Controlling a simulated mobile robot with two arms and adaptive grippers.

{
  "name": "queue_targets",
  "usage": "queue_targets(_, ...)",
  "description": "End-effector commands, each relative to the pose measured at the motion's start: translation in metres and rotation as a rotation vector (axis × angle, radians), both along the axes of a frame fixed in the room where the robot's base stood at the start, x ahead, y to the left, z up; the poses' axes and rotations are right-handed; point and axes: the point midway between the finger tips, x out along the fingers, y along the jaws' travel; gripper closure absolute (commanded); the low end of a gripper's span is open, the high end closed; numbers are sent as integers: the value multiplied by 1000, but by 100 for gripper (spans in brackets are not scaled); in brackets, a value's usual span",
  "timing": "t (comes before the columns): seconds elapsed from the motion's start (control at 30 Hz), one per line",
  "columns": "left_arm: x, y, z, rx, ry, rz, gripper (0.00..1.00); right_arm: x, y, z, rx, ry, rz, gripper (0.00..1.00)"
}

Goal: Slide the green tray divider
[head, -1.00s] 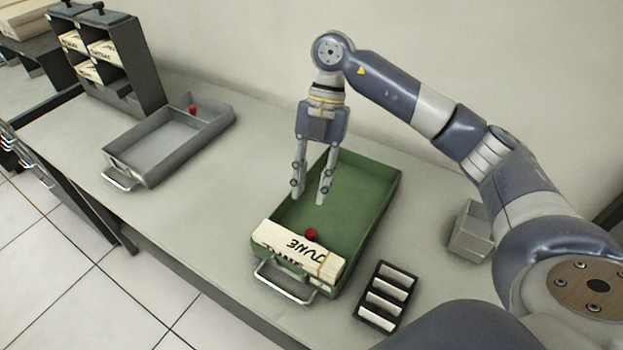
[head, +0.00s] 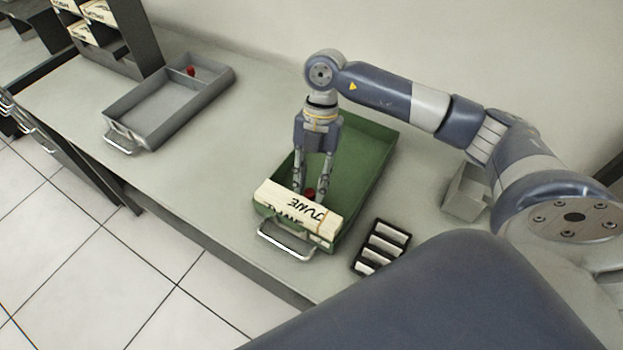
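The green tray (head: 365,178) lies on the table, its metal handle (head: 285,241) toward the front edge. A block of cards marked JUNE (head: 297,212) fills its front end. The divider's red knob (head: 309,194) shows just behind the cards; the divider plate itself is hidden. My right gripper (head: 310,191) points down inside the tray, fingers apart on either side of the red knob. I cannot tell whether they touch it. My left gripper is out of view.
A grey tray (head: 150,103) with a red knob (head: 190,71) lies at the left. A dark card cabinet (head: 135,45) stands behind it. A black slotted rack (head: 381,247) and a small grey bin (head: 465,192) are at the right. The table is clear between the trays.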

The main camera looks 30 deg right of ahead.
Motion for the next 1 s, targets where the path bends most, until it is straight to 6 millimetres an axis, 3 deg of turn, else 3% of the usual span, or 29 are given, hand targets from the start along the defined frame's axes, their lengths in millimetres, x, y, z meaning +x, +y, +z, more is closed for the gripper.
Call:
queue_targets(0.2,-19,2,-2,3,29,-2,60,0,0,-1,0,0,1,72)
queue_targets(0.33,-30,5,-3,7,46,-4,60,0,0,0,1,1,0,100)
queue_targets(0.57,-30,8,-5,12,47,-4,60,3,-5,-1,-1,0,-2,100)
queue_targets(1.0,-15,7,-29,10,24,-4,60,53,-88,-1,-1,-2,-5,100)
